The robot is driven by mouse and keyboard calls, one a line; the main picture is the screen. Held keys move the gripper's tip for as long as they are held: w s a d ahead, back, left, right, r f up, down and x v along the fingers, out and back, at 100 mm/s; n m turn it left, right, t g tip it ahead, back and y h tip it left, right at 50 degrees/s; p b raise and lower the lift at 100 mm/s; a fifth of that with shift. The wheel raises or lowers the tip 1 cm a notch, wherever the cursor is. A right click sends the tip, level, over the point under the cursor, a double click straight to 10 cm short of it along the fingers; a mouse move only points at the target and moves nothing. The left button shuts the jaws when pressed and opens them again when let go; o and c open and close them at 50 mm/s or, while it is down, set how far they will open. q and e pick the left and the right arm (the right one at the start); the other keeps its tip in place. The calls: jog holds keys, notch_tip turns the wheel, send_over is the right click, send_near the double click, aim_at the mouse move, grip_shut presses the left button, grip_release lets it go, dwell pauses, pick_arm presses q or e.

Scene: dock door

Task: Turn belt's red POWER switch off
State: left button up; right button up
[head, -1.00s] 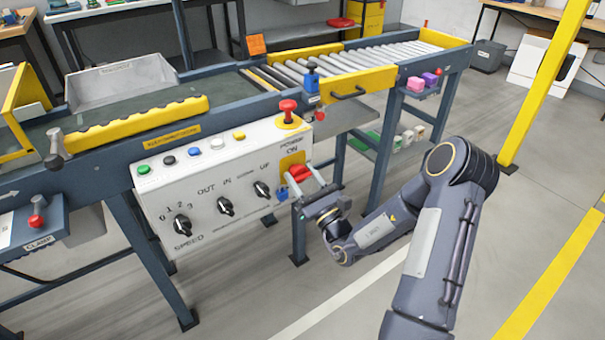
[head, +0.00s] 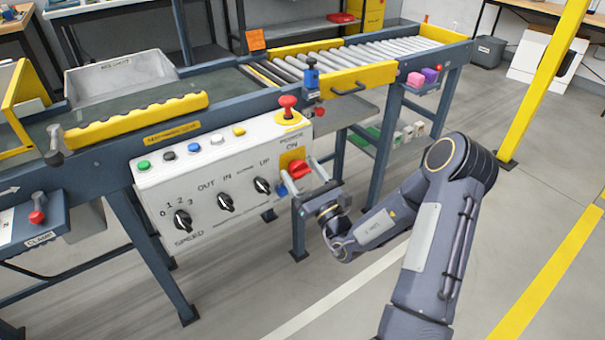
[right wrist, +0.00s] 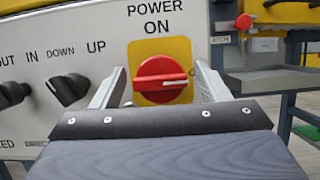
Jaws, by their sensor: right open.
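The red POWER switch (head: 301,168) is a rotary knob on a yellow plate at the right end of the white control panel (head: 205,176). In the right wrist view the knob (right wrist: 161,79) lies sideways, its white mark pointing right, with ON printed above it. My right gripper (head: 298,172) is open in front of the panel. In the right wrist view its two fingers (right wrist: 157,72) stand on either side of the knob, with visible gaps. My left gripper is not in view.
A red mushroom button (head: 288,104) stands on the panel's top right. Black selector knobs (head: 226,202) are to the left.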

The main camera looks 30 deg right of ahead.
jog(key=v, duration=0.7)
jog(key=shift+s+p, duration=0.35)
jog(key=shift+p, duration=0.05)
jog(key=shift+f, duration=0.1)
